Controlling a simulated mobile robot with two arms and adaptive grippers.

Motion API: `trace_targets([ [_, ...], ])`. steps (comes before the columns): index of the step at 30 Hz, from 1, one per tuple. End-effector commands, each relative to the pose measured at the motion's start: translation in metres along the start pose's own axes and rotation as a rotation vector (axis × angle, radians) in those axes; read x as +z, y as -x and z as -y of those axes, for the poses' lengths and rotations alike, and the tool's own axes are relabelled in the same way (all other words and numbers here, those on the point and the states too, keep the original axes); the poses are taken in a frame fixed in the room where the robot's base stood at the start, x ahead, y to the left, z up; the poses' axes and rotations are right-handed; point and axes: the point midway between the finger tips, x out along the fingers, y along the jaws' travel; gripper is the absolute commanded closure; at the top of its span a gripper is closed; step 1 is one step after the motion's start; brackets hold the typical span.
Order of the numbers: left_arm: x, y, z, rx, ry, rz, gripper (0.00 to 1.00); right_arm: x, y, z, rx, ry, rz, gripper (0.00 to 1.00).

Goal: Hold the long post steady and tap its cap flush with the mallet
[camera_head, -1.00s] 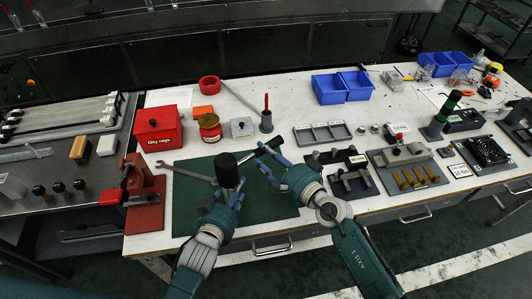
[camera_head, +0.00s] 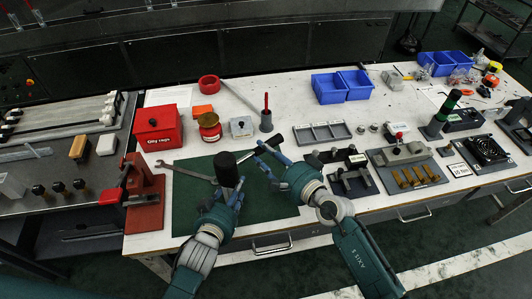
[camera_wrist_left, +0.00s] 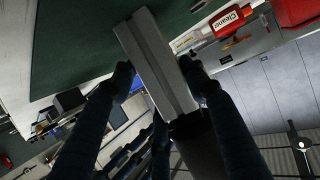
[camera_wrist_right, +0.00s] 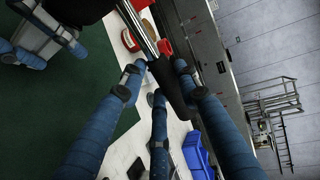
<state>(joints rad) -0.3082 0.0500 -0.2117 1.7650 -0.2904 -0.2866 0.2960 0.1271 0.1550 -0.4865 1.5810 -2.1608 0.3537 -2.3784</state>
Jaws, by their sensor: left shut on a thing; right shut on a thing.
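My left gripper (camera_head: 222,196) is shut around the long grey post (camera_wrist_left: 152,62), seen in the left wrist view between the fingers. It stands roughly upright over the green mat (camera_head: 183,205). A black cylinder (camera_head: 226,170) sits at the post's upper end; I cannot tell where cap and mallet head divide. My right gripper (camera_head: 272,150) is shut on the mallet's handle (camera_wrist_right: 174,92), whose metal shaft (camera_wrist_right: 138,28) runs toward the black cylinder. That cylinder also shows at the top edge of the right wrist view (camera_wrist_right: 85,8). The contact between mallet and cap is hidden.
A wrench (camera_head: 190,173) lies on the mat behind the post. A red press (camera_head: 145,195) stands at left, and a red box (camera_head: 158,127) and jar (camera_head: 210,128) behind. A grey tray (camera_head: 322,134) and fixtures (camera_head: 405,165) stand at right.

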Motion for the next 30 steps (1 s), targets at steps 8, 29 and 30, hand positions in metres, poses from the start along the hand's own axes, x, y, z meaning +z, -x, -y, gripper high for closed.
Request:
trace_targets([
  [8,0.001,0.0,0.001,-0.001,-0.001,0.001,0.79,0.0,-0.002,-0.01,-0.001,0.0,0.0,1.0],
  [29,0.0,0.0,0.001,-0.002,-0.001,0.001,0.79,0.0,0.001,0.007,-0.002,-0.002,0.0,1.0],
  [30,0.0,0.0,0.001,-0.002,-0.002,0.001,0.79,0.0,0.001,0.008,-0.003,-0.002,0.0,1.0],
])
